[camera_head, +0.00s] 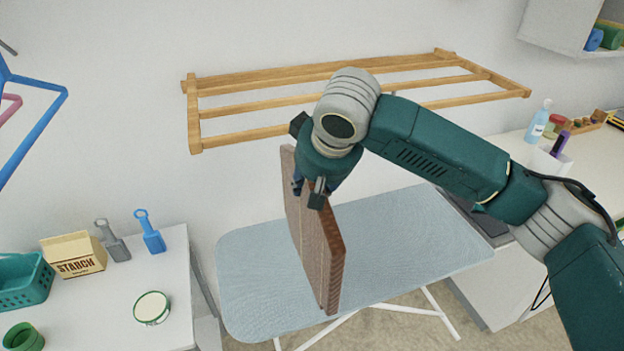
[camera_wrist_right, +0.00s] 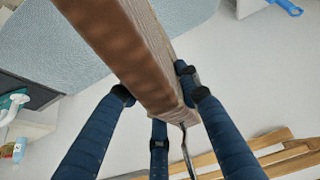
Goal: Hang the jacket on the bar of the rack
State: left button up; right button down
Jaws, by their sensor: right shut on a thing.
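The jacket (camera_head: 318,238) is a flat, brown, boxy shape hanging upright over the ironing board. My right gripper (camera_head: 310,190) is shut on its top edge. In the right wrist view the jacket (camera_wrist_right: 120,45) runs between my blue fingers (camera_wrist_right: 160,105), and a thin metal hook (camera_wrist_right: 188,155) sticks out beyond its end. The wooden rack (camera_head: 262,130) is on the wall behind, with several long bars. My right arm covers part of the rack, and the gripper is in front of and below its front bar. The rack also shows in the wrist view (camera_wrist_right: 255,158). My left gripper is not in view.
The light-blue ironing board (camera_head: 400,240) stands below the jacket. Blue and pink hangers (camera_head: 40,120) hang at upper left. A counter with bottles is at right.

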jog(key=shift+f, duration=0.25)
jog(key=c, duration=1.2)
grip_release()
jog(key=shift+f, duration=0.1)
